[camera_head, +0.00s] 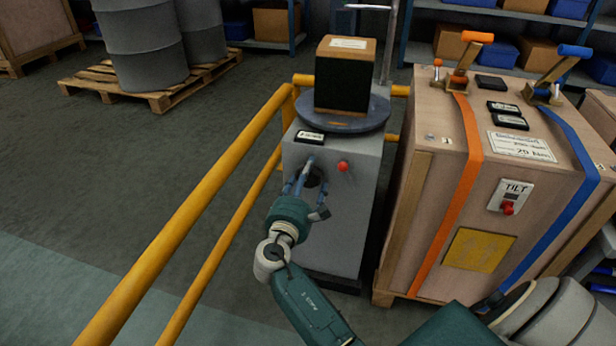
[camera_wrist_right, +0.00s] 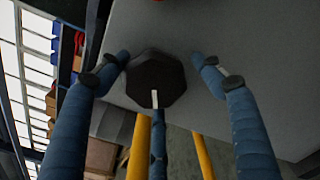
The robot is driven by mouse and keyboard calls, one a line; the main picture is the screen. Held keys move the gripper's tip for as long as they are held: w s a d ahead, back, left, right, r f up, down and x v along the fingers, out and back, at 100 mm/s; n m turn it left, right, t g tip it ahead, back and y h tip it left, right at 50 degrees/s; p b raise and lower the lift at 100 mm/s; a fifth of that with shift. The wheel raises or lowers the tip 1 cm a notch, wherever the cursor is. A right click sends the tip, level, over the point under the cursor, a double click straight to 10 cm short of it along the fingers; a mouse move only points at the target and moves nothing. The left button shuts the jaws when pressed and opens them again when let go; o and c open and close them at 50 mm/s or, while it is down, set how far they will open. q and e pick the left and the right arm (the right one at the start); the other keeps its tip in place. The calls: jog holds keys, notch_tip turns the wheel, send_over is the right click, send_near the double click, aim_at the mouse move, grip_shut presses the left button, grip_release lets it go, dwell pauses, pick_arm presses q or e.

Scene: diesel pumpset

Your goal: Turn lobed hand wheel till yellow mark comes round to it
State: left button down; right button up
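The lobed hand wheel (camera_wrist_right: 156,80) is dark, with a white line at its rim, on the grey pedestal's front face. In the head view the wheel (camera_head: 315,178) is partly hidden by my right gripper (camera_head: 305,175). In the wrist view my right gripper (camera_wrist_right: 164,60) is open, its blue fingers spread around the wheel with visible gaps at both sides; contact by the lower finger cannot be told. A round grey turntable (camera_head: 370,118) on the pedestal carries a dark box (camera_head: 342,85) with a brown top. A small orange-yellow patch (camera_head: 340,124) shows at its front. My left gripper is out of view.
A red button (camera_head: 343,167) and a black label plate (camera_head: 310,136) are on the pedestal (camera_head: 350,215) near the wheel. A yellow rail (camera_head: 190,212) runs along the left. A strapped wooden crate (camera_head: 420,210) stands close at the right. Open floor lies left of the rail.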

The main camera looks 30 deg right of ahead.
jog(key=shift+a+r, duration=0.1)
jog(key=shift+r, duration=0.05)
jog(key=v, duration=1.2)
dwell(0.3)
